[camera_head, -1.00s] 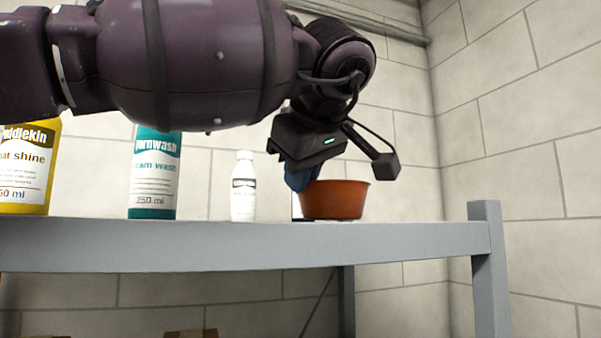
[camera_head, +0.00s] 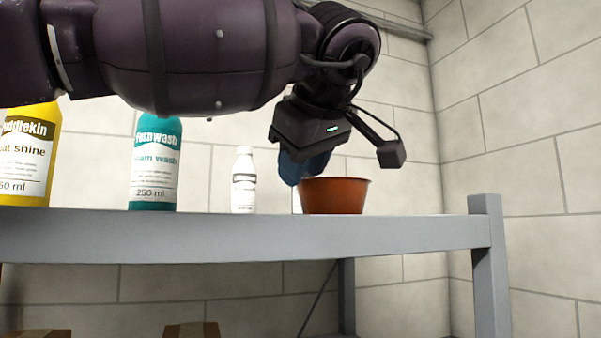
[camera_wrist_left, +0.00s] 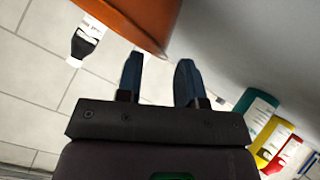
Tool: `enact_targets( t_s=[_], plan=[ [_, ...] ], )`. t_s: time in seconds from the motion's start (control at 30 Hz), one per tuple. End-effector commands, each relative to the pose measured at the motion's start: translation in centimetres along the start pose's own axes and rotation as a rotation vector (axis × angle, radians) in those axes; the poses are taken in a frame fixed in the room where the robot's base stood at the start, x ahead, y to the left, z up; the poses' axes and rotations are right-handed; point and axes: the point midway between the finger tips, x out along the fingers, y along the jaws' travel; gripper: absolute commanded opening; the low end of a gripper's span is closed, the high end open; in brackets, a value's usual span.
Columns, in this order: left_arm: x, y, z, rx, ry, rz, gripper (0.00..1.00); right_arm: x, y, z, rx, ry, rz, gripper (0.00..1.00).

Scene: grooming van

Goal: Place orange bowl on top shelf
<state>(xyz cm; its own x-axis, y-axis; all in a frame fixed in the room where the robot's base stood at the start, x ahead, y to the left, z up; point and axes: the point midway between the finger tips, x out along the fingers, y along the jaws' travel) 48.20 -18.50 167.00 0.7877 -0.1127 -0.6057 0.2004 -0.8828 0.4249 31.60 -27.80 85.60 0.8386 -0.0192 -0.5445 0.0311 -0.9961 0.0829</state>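The orange bowl (camera_head: 334,196) stands upright on the top shelf (camera_head: 240,237), near its right end. My left gripper (camera_head: 303,170) is above the bowl's left side, with its blue fingers pointing down. In the left wrist view, the two fingers (camera_wrist_left: 159,60) are apart with nothing clamped between them. The bowl's orange wall (camera_wrist_left: 135,18) shows just past the fingertips there; whether a finger touches it I cannot tell. My right gripper is in neither view.
A small white bottle (camera_head: 243,182), a teal bottle (camera_head: 155,170) and a yellow bottle (camera_head: 27,155) stand left of the bowl. A grey shelf post (camera_head: 488,260) rises at the right end. Cardboard boxes (camera_head: 192,330) show below.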

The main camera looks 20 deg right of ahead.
Motion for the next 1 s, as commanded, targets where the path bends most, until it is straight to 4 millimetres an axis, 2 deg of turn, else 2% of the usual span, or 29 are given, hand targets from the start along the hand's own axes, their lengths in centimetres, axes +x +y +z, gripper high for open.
enact_targets(
  t_s=[0.3, 0.5, 0.7, 1.0],
  plan=[
    [-5.9, 0.0, 0.1, 0.0, 0.001, 0.002, 0.34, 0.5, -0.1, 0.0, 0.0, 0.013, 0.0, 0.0],
    [-8.5, 0.0, 0.0, 0.0, 0.001, 0.001, 0.34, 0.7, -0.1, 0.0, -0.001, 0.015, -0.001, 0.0],
    [-9.4, 0.0, 0.0, -0.001, 0.0, -0.001, 0.34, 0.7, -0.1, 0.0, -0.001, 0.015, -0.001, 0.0],
    [-9.5, 0.0, 0.0, 0.0, 0.0, 0.0, 0.34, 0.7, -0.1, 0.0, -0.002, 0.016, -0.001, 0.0]
  ],
)
